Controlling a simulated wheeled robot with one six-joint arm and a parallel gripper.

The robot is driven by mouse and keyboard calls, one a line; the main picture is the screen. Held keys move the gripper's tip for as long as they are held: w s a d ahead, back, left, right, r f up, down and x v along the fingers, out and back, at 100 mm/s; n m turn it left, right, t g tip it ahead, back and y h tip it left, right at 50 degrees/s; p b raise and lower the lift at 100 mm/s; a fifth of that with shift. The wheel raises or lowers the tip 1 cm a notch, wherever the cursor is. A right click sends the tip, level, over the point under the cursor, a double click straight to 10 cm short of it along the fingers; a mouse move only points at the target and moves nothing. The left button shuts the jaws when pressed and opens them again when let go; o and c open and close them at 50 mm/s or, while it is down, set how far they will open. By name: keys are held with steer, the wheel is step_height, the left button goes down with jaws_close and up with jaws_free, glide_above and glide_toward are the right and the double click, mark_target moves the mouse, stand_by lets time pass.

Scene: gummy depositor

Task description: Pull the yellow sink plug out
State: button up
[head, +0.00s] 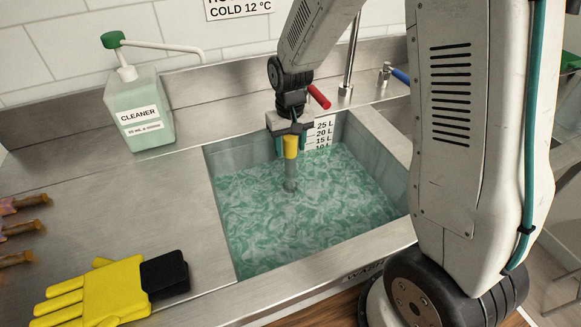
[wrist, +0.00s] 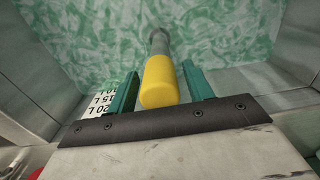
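The yellow plug handle (head: 291,146) stands upright on a grey stem (head: 290,178) that goes down into the green, foamy water of the sink. The stem's lower end is hidden under the water. My gripper (head: 290,143) points down over the handle. In the wrist view, the yellow handle (wrist: 160,82) sits between the two green fingers of my gripper (wrist: 160,84). Narrow gaps show on both sides, so the fingers are open around it.
The sink's steel front rim (head: 330,255) and walls surround the water. A level scale (head: 324,131) is on the back wall, close to my gripper.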

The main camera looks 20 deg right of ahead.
jaws_close()
steer(key=shift+r, duration=0.15)
steer(key=shift+r, duration=4.45)
steer(key=shift+c, duration=2.3)
jaws_free()
jaws_close()
steer(key=shift+r, duration=0.1)
